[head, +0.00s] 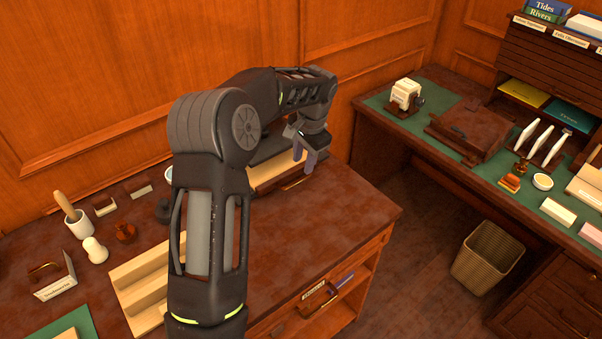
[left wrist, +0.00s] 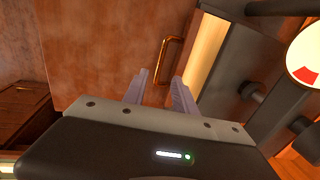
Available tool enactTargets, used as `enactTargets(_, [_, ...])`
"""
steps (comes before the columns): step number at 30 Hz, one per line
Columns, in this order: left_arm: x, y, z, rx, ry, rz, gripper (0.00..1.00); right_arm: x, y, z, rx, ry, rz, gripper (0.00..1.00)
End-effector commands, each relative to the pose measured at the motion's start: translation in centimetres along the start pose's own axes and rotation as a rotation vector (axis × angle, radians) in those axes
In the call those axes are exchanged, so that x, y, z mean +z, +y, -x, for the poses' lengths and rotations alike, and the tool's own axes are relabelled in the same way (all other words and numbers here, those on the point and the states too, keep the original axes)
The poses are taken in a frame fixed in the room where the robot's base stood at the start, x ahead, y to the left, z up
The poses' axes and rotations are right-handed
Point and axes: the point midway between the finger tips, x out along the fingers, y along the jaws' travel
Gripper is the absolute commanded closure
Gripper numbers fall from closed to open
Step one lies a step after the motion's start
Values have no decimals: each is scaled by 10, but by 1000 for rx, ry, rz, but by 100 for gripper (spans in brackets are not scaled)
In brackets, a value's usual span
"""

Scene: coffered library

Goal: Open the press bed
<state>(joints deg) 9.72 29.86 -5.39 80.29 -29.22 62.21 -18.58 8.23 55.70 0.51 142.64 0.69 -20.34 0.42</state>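The press bed shows as a cream slab (head: 275,170) at the back of the brown desk, partly hidden behind my left arm. In the left wrist view its cream edge (left wrist: 208,48) runs beside the dark press body (left wrist: 235,70). A brass handle (left wrist: 168,60) sticks out from the bed's front, over the desk top. My left gripper (head: 304,154) points down near the bed's front edge. In the left wrist view its two fingers (left wrist: 159,88) are apart, with nothing between them, and the handle lies just beyond the tips. My right gripper is in neither view.
A wooden stepped tray (head: 140,283), a white cup with a pestle (head: 78,224) and small items stand on the desk's left. The desk top (head: 330,215) right of my arm is clear. A second desk (head: 440,150) and a wicker basket (head: 487,257) stand right.

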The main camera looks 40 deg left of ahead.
Motion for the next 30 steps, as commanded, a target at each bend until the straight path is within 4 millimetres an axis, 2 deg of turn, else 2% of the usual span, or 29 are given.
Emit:
enactTargets(9, [1, 0, -47, 1, -4, 0, 67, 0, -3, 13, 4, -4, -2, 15])
enactTargets(13, [1, 0, -61, 1, -3, 0, 67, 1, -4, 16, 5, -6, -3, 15])
enactTargets(23, [0, 0, -68, 0, 0, 0, 67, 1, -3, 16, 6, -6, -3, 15])
enactTargets(30, [0, 0, -67, 0, 0, 0, 85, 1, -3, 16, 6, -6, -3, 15])
